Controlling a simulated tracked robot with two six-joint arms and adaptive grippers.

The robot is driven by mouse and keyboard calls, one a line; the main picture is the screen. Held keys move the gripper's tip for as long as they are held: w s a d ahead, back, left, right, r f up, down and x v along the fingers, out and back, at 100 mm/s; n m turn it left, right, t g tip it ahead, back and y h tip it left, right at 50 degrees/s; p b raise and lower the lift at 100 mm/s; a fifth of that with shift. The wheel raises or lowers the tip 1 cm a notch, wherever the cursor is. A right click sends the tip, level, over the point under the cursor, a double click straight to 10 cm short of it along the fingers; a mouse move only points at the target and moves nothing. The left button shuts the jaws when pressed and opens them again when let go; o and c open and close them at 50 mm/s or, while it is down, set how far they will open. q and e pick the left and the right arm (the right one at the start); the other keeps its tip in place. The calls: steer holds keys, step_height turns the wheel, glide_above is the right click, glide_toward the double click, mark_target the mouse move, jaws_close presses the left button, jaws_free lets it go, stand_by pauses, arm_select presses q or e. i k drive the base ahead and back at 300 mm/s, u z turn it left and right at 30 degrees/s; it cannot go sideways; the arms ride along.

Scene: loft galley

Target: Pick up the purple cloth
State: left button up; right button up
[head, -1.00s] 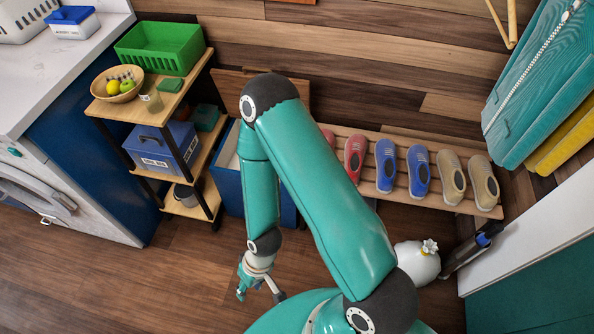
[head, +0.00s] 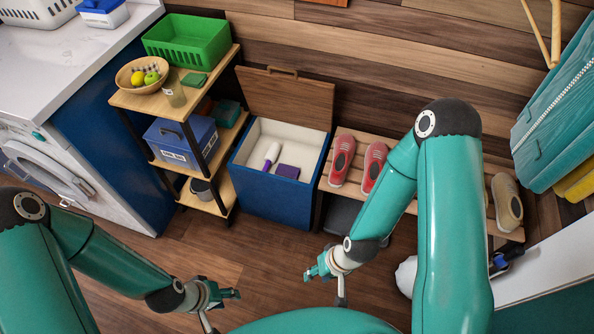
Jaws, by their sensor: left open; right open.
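A small folded purple cloth (head: 287,171) lies inside the open blue storage box (head: 268,203), toward its front right, on the white inside. My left gripper (head: 223,309) is open and empty, low in front of the shelf rack and to the left of the box. My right gripper (head: 324,290) is open and empty, in front of the box and to its right. Both are clearly apart from the cloth.
A white and purple bottle (head: 271,155) lies beside the cloth. The box's wooden lid (head: 285,97) stands open at the back. The shelf rack (head: 219,149) is close on the left and the shoe bench (head: 330,184) close on the right. Floor before the box is free.

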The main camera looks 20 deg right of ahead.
mark_target(287, 171)
steer(key=z, duration=0.05)
steer(key=i, duration=0.95)
steer(key=u, duration=0.1)
